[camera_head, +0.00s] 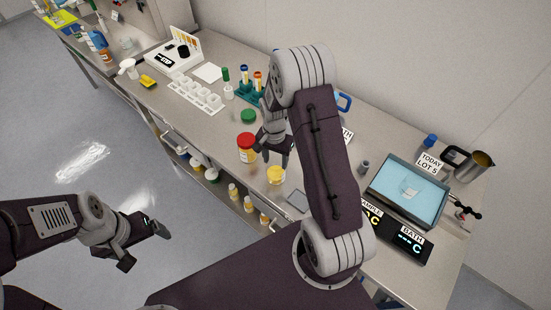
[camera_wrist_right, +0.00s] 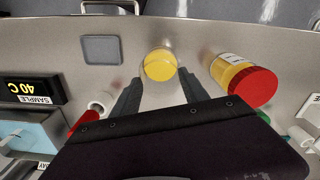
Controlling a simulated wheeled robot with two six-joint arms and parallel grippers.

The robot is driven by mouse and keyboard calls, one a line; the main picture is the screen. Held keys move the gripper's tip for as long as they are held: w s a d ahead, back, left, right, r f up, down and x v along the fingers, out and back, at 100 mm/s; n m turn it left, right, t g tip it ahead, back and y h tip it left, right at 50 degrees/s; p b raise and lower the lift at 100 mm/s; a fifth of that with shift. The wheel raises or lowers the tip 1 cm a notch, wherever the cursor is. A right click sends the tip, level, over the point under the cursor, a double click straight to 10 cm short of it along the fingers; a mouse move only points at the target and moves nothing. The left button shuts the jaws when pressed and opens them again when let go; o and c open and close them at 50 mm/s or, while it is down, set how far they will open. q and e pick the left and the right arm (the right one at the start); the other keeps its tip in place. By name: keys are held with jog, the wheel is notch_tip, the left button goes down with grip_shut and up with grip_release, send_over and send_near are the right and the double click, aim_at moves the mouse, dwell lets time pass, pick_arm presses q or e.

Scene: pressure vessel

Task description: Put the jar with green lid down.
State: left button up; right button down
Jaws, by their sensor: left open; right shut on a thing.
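My right gripper (camera_head: 274,152) points down over the front part of the bench, with its fingers on either side of a small round jar that shows yellow from above (camera_head: 276,175). The yellow jar also shows between the fingertips in the right wrist view (camera_wrist_right: 160,65). I cannot tell whether the yellow is its contents or a lid, or whether its base touches the bench. A green lid (camera_head: 248,116) shows farther back on the bench, apart from the gripper; any jar under it is not clear. My left gripper (camera_head: 140,247) is open and empty, over the floor.
A red-lidded jar (camera_head: 247,148) stands close to the left of the right gripper. A flat grey square pad (camera_wrist_right: 101,50) lies near the front edge. The blue bath (camera_head: 408,190) and display panel (camera_head: 397,234) are to the right. A white rack (camera_head: 195,95) stands farther left.

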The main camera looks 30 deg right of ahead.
jog(key=shift+f, duration=0.15)
jog(key=c, duration=0.6)
grip_release()
